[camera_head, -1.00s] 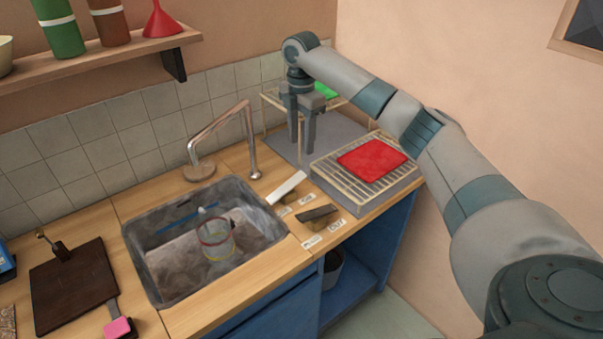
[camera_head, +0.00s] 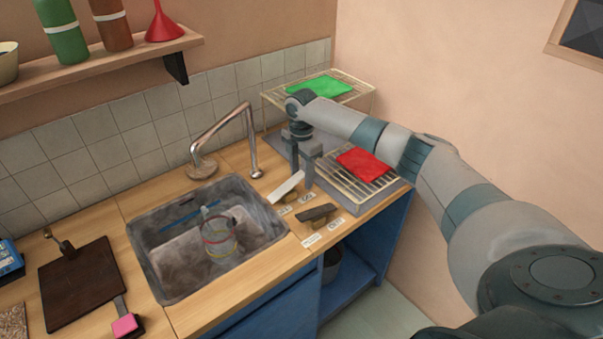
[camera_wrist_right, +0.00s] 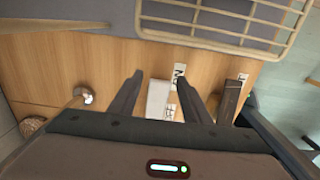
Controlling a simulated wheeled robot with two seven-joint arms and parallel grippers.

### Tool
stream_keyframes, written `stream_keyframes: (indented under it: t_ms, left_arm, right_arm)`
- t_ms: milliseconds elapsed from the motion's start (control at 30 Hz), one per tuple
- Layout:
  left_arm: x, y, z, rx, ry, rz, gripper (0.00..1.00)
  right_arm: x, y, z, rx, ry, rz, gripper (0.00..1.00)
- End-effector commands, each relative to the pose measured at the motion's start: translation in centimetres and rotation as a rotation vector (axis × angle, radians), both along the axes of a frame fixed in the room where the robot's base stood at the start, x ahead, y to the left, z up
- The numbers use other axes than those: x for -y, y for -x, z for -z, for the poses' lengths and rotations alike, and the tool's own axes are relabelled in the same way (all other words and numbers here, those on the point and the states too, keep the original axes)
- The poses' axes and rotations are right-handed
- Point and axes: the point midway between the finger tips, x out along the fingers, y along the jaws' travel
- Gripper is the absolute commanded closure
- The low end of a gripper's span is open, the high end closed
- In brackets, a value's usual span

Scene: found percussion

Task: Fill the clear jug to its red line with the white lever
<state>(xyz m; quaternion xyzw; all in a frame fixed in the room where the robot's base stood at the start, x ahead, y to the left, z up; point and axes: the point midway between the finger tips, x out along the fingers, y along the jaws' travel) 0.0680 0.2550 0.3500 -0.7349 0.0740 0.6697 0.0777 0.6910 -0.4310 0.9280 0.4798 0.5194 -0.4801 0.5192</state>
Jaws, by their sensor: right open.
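The clear jug (camera_head: 219,243) stands in the sink, with a thin red line around it. I cannot make out water in it. The white lever (camera_head: 286,187) is tilted up from the counter right of the sink. My right gripper (camera_head: 302,180) is open and points down just behind and right of the white lever. In the right wrist view the white lever (camera_wrist_right: 158,98) shows between the spread fingers (camera_wrist_right: 163,75), and contact cannot be seen. A dark lever (camera_head: 318,212) lies in front, also visible in the wrist view (camera_wrist_right: 230,100). My left gripper is not in view.
The metal tap (camera_head: 250,140) arches behind the grey sink (camera_head: 163,290). A rack with a red cloth (camera_head: 364,165) stands right of my gripper; a raised rack holds a green cloth (camera_head: 320,86). Small labels (camera_head: 312,239) lie by the levers. A dark board (camera_head: 78,285) is at left.

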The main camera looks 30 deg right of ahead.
Motion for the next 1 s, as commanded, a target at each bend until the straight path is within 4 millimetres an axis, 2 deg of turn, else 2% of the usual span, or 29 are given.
stream_keyframes:
  t_ms: [200, 367, 400, 567, 733, 1000]
  left_arm:
    - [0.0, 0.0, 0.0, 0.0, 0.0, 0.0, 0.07]
    - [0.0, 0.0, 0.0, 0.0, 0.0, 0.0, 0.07]
    - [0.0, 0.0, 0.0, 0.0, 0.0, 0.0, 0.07]
    - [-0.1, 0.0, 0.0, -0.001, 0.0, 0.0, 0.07]
    - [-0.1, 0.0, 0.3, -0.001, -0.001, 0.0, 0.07]
    - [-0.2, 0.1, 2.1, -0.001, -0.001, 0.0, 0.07]
  right_arm:
    - [0.0, 0.0, 0.0, 0.0, 0.0, 0.0, 0.56]
    - [0.0, 0.0, 0.0, 0.0, 0.0, 0.0, 0.94]
    - [0.0, 0.0, 0.0, 0.0, 0.0, 0.0, 0.98]
    - [0.1, 0.0, 0.1, -0.002, -0.011, 0.001, 0.97]
    - [0.3, 0.0, 0.6, -0.008, -0.095, 0.005, 0.97]
    - [0.6, -0.1, 1.7, -0.019, -0.271, 0.004, 0.97]
